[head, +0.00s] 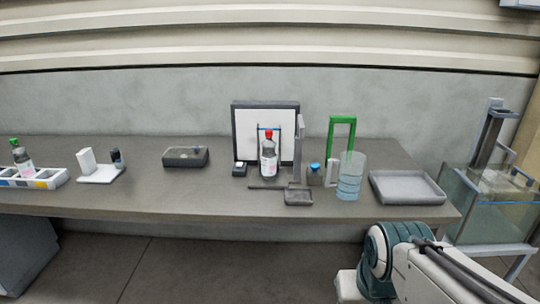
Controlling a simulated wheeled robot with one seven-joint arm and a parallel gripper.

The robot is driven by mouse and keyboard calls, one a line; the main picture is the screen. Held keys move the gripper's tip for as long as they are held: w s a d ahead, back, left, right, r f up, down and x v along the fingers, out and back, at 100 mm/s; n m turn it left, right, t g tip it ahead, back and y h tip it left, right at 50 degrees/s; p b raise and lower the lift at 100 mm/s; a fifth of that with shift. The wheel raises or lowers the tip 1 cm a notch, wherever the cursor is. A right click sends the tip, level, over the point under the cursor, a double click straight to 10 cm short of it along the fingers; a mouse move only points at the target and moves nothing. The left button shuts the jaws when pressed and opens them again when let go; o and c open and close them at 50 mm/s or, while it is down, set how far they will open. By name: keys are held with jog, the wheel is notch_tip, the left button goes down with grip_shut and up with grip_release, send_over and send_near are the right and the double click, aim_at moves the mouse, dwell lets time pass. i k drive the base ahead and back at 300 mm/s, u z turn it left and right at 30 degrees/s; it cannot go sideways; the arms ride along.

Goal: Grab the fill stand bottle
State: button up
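A clear bottle with a red cap and a pale label (268,160) stands upright on a small grey stand (262,184) near the middle of the bench. A white panel with a dark frame (247,125) is behind it. Another bottle, with a green cap (22,160), stands in a white rack with coloured squares (45,180) at the far left. My arm shows at the bottom right, well in front of the bench. My gripper is not in the head view.
On the grey bench (140,200) are a dark box (185,157), a small dark tray (298,198), a blue-capped jar (314,176), a green frame (341,120), a clear blue-tinted cylinder (350,178) and a grey tray (408,188). A glass tank (490,210) stands right.

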aim_at(268, 155)
jog(key=u, duration=0.65)
jog(key=i, duration=1.95)
jog(key=z, duration=0.65)
